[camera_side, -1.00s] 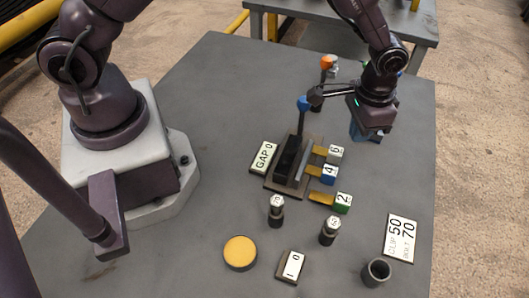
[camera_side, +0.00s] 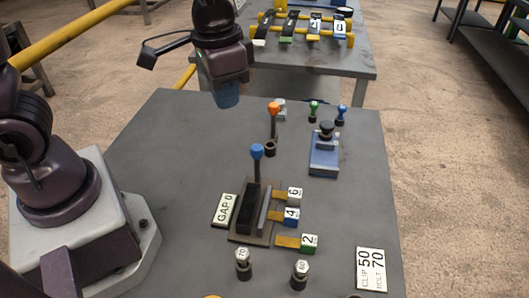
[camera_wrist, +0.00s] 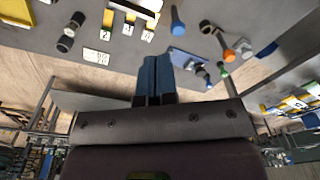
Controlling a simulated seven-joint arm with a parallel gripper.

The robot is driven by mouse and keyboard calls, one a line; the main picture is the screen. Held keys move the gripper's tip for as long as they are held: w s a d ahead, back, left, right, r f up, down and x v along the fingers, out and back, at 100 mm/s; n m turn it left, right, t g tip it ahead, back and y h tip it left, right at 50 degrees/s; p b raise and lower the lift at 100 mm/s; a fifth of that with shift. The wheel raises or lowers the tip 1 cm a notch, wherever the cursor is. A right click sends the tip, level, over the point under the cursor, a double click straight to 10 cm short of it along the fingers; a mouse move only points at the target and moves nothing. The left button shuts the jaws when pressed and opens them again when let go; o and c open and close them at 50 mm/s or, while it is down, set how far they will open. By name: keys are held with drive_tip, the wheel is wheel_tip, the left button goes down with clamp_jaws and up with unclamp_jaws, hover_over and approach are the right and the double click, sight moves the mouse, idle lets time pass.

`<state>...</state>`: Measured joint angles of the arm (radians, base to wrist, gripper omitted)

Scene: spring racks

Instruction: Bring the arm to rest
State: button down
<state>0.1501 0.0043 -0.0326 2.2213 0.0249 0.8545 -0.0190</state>
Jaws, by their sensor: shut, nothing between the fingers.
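My gripper (camera_side: 227,97) hangs over the far left part of the grey table (camera_side: 170,150), with its blue fingertips pointing down. The fingers are together and empty; they also show shut side by side in the wrist view (camera_wrist: 155,78). In the side view it is apart from everything on the table. It is left of the orange-topped lever (camera_side: 273,108) and behind the blue-knobbed lever (camera_side: 256,152) on its dark base.
Blocks marked 6 (camera_side: 295,194), 4 (camera_side: 291,215) and 2 (camera_side: 309,242) sit beside the lever base. A blue box with a black knob (camera_side: 324,158) stands at right. Two dark posts (camera_side: 243,265) stand in front. A second table (camera_side: 335,62) with racks lies behind.

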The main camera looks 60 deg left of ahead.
drive_tip(key=s+a+r+n+t, duration=0.2)
drive_tip(key=s+a+r+t, duration=0.2)
drive_tip(key=s+r, duration=0.5)
drive_tip(key=shift+s+a+r+t, duration=0.15)
drive_tip(key=shift+a+t, duration=0.25)
drive_tip(key=shift+a, duration=0.1)
idle(4.3)
